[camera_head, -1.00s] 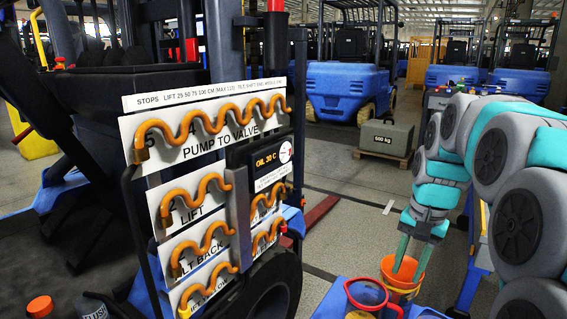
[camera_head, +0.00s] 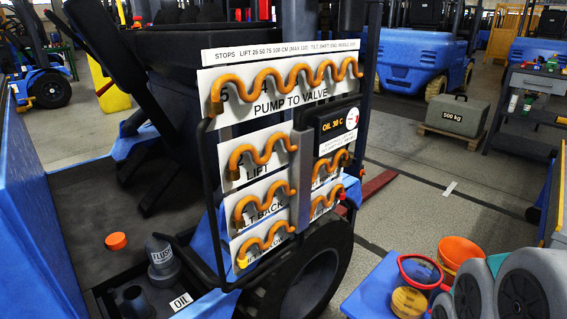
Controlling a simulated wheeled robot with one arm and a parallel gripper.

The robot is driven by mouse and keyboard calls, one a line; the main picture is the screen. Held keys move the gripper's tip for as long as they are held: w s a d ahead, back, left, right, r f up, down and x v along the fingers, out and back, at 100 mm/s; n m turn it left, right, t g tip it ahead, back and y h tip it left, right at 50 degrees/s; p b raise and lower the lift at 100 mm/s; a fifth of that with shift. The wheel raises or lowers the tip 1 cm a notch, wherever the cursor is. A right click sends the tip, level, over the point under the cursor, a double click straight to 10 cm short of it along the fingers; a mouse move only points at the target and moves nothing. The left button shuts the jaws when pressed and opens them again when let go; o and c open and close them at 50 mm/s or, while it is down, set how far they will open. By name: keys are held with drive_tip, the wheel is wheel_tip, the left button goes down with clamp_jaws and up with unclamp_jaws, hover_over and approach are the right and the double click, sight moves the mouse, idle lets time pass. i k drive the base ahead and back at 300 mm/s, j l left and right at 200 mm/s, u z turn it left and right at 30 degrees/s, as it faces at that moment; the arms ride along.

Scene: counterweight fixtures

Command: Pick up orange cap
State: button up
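The orange cap (camera_head: 116,241) is a small round piece at the lower left. It lies on a dark grey surface (camera_head: 85,205) of the machine, apart from the grey bottle marked FLUSH (camera_head: 163,262) to its right. My gripper is out of view; only grey and teal links of my arm show at the lower right, far from the cap. Whether the gripper is open or shut cannot be seen.
Orange wavy hoses (camera_head: 285,85) hang on a labelled panel in the middle. A dark opening (camera_head: 135,300) and an OIL label (camera_head: 181,301) are below the bottle. A blue wall (camera_head: 35,220) bounds the left. An orange cup (camera_head: 459,250) and red-rimmed jug (camera_head: 420,271) stand at right.

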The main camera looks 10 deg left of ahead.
sight(115, 241)
drive_tip(key=u, duration=1.95)
drive_tip(key=i+z, duration=0.15)
drive_tip(key=z, duration=0.25)
drive_tip(key=i+z, duration=0.15)
drive_tip(key=z, duration=0.25)
drive_tip(key=i+j+z, duration=0.15)
drive_tip(key=z, duration=0.25)
